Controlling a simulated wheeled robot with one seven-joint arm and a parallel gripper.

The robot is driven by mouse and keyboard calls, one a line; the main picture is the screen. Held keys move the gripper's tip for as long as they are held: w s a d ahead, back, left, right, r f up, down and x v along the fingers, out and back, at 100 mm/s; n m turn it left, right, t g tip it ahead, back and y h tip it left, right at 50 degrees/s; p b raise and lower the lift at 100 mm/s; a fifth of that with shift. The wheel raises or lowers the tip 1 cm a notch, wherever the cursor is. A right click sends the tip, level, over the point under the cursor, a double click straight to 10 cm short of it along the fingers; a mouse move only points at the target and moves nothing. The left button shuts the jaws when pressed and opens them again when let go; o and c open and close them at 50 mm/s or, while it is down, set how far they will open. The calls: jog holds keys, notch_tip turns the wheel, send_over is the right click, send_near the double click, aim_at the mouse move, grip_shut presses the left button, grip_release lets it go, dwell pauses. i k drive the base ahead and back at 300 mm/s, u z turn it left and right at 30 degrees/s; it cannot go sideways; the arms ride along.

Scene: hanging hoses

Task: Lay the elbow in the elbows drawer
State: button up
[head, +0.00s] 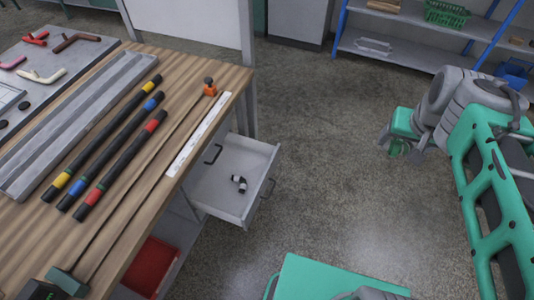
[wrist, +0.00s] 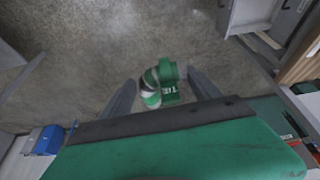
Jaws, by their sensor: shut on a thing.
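A green elbow with white bands (wrist: 160,84) sits between the fingers of my gripper (wrist: 162,92), which is shut on it. In the head view the elbow (head: 398,148) shows small and partly hidden below my gripper (head: 400,146), out over the open floor on the right. An open grey drawer (head: 219,203) sticks out from under the workbench, well to the left of my gripper. A small black-and-white fitting (head: 239,183) lies in that drawer. I see no readable label on the drawer.
The wooden workbench (head: 140,215) at left carries several banded black hoses, a grey channel (head: 75,120), a white ruler (head: 198,133) and coloured fittings. A red bin (head: 150,267) sits under it. Blue-framed shelves (head: 420,50) stand behind. The floor between drawer and gripper is clear.

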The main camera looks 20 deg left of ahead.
aim_at(251, 169)
jog(key=i, duration=2.55)
jog(key=u, duration=4.65)
